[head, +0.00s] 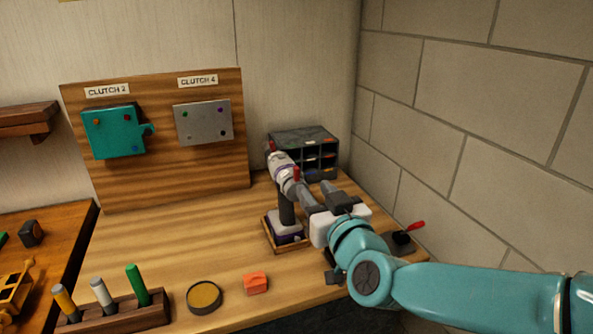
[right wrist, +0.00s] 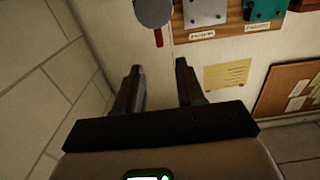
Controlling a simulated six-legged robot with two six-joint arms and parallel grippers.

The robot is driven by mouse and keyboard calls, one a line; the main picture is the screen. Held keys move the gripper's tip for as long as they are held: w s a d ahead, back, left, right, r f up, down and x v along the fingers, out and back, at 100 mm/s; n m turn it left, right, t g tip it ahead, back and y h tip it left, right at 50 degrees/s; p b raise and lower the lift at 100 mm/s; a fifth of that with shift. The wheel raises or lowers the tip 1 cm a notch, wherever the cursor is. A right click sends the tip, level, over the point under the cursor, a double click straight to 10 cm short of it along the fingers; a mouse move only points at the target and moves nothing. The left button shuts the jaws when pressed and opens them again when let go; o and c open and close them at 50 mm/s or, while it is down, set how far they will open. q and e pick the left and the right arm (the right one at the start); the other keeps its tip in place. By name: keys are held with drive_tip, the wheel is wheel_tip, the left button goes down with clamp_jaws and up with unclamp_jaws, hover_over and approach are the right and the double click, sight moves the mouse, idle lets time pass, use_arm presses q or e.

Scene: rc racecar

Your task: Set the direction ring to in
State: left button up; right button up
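A white-and-grey powered tool (head: 283,160) with red parts stands on a dark handle and a white and purple base, in a small wooden holder (head: 284,246). I cannot make out the direction ring or its setting; it may be on the tool's head. My right gripper (head: 314,191) is just right of the tool, fingers pointing away toward the back wall. In the right wrist view, my right gripper (right wrist: 160,82) is open with nothing between its fingers. A grey round end with a red tab, likely the tool (right wrist: 153,12), shows beyond the fingertips. My left gripper is out of view.
A dark drawer organizer (head: 305,146) stands behind the tool. A red-handled lever (head: 408,232) is at right, near the block wall. An orange block (head: 256,284), a round tin (head: 204,297) and a peg rack (head: 120,315) line the front.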

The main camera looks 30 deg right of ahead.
sight(298, 170)
drive_tip(key=p+x, duration=0.1)
drive_tip(key=x, duration=0.9)
drive_tip(key=shift+w, duration=0.25)
clamp_jaws()
